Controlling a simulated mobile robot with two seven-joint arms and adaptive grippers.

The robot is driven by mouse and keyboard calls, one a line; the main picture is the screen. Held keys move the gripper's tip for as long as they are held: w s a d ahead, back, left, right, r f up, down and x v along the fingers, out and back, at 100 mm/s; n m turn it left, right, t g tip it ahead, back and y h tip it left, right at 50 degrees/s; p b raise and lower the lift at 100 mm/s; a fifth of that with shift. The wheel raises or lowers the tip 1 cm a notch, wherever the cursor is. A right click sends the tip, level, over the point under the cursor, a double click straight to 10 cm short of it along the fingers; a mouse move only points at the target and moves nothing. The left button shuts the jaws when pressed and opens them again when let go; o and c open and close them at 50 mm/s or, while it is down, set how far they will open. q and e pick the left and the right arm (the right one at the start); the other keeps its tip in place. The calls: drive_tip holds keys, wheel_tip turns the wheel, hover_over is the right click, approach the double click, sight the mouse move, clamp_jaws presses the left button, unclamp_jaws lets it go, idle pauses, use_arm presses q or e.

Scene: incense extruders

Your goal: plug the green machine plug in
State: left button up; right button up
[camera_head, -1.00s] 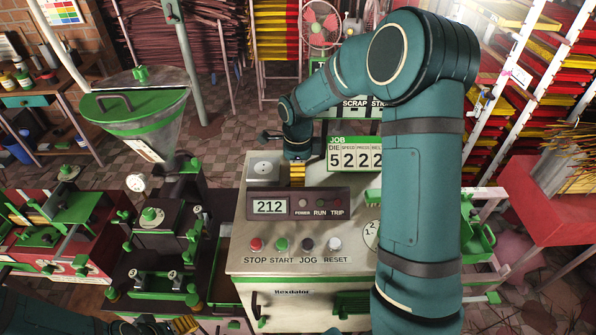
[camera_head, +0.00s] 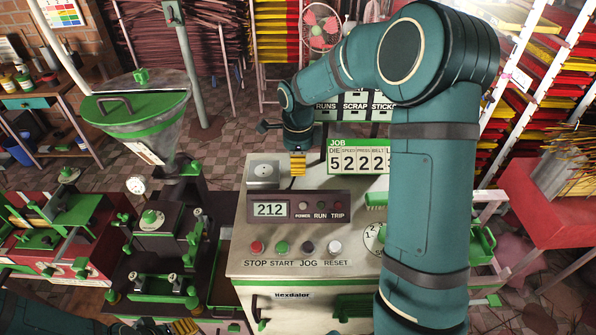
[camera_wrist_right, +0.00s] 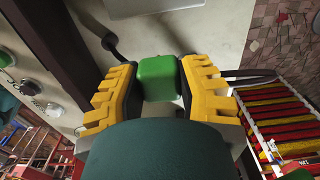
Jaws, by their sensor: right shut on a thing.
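The green plug (camera_wrist_right: 158,78) is held between the yellow fingers of my right gripper (camera_wrist_right: 160,85) in the right wrist view. In the head view my right gripper (camera_head: 297,166) is at the back of the cream machine top, beside and right of the grey socket box (camera_head: 264,173). The plug is hidden there, and its prongs do not show in either view. The plug looks apart from the box. My left gripper (camera_head: 168,327) shows only partly at the bottom edge, with yellow fingers; its opening is unclear.
The cream machine (camera_head: 250,225) carries a display panel (camera_head: 300,208) and a row of buttons in front of the socket box. A JOB board (camera_head: 357,157) stands right of my right gripper. A green-lidded hopper (camera_head: 135,105) stands at left. A dark cord or rod (camera_wrist_right: 110,42) shows near the plug.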

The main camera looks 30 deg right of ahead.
wheel_tip(320, 180, up, 6)
drive_tip(key=shift+r, duration=0.1)
use_arm(q)
drive_tip(key=shift+r, duration=0.15)
drive_tip(key=shift+r, duration=0.1)
